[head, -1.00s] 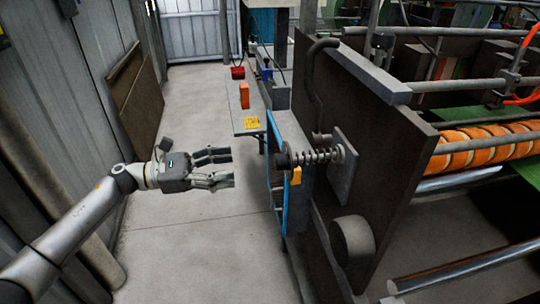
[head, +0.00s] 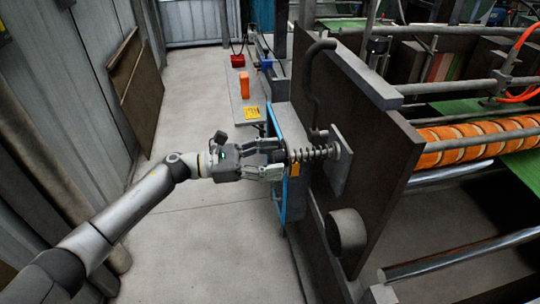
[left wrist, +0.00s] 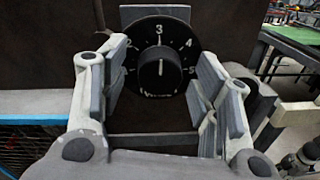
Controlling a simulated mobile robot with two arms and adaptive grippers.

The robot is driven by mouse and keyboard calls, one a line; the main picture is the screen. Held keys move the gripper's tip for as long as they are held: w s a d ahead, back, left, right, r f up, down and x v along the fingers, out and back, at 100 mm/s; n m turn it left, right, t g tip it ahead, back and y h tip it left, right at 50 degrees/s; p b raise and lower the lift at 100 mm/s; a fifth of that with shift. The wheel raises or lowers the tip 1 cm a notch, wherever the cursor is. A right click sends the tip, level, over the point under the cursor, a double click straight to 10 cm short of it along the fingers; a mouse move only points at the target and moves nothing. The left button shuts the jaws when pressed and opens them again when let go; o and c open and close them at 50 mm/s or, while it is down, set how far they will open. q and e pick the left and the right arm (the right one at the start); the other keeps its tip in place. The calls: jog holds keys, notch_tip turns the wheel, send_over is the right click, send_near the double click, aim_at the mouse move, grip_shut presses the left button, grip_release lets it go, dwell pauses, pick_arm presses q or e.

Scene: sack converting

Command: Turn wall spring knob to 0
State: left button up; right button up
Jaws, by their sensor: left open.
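The wall spring knob is a black round dial (left wrist: 158,57) with white numbers, facing the left wrist camera. Its 3 is at the top, and the white line on its central grip points up at about the 3. In the head view, the coiled spring (head: 318,153) runs from behind the knob to a plate on the dark machine panel. My left gripper (head: 282,158) is open, with its fingertips at the knob. In the left wrist view, the fingers stand on the left and right of the dial; I cannot tell whether they touch it. My right gripper is not in view.
The dark machine panel (head: 372,120) stands right of the knob, with a grey cylinder (head: 347,231) low on its face. An orange object (head: 244,84) and a yellow label (head: 251,112) are on a grey surface behind.

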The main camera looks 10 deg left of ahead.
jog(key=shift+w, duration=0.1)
pick_arm(q)
jog(key=c, duration=1)
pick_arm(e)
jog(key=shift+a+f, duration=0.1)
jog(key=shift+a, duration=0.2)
pick_arm(q)
jog(key=shift+f, duration=0.1)
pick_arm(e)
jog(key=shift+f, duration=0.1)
